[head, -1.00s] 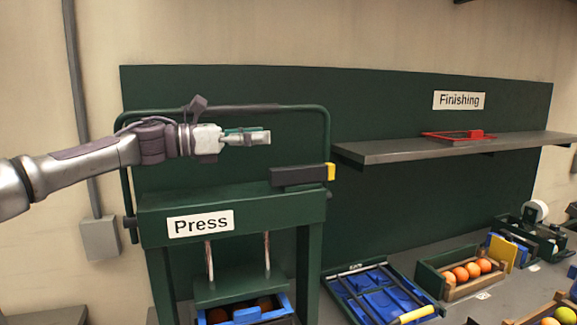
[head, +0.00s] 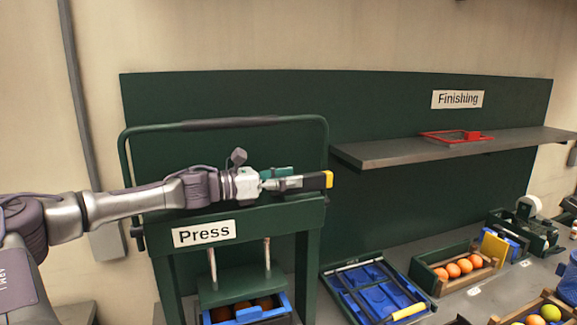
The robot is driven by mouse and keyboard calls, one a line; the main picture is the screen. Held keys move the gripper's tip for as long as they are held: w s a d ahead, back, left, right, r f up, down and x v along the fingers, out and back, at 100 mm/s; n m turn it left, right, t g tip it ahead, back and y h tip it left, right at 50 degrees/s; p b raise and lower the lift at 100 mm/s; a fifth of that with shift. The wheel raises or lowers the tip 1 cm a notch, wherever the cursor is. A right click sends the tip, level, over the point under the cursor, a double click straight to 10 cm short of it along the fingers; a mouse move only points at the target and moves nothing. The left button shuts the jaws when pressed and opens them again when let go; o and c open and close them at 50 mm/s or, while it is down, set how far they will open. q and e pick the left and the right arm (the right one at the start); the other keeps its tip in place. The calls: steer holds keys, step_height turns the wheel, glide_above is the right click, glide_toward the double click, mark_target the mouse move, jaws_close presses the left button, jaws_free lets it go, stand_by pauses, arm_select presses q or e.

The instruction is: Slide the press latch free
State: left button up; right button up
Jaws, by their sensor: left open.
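The green press (head: 255,215) stands at the left, with a "Press" sign on its crossbeam. Its latch (head: 328,180) is a dark bar with a yellow end, at the right end of the crossbeam. My left gripper (head: 288,178) reaches in from the left, open, with its fingers level with the latch and short of the yellow end. The fingers cover most of the dark bar, and I cannot tell whether they touch it. My right gripper is not in view.
A blue crate (head: 240,314) of oranges sits under the press plate. A tubular handle (head: 230,122) arches above my arm.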

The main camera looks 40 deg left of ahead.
arm_select(q)
steer(key=shift+w+d, duration=0.1)
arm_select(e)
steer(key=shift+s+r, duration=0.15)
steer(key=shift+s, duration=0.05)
arm_select(q)
jaws_close()
steer(key=b+v, duration=0.1)
steer(key=b, duration=0.1)
steer(key=b+v, duration=0.1)
steer(key=b, duration=0.1)
steer(key=shift+f, duration=0.25)
steer(key=shift+s+r+b, duration=0.1)
steer(key=shift+s+b, duration=0.2)
steer(key=shift+s, duration=0.1)
steer(key=shift+a+r, duration=0.1)
steer(key=shift+a, duration=0.15)
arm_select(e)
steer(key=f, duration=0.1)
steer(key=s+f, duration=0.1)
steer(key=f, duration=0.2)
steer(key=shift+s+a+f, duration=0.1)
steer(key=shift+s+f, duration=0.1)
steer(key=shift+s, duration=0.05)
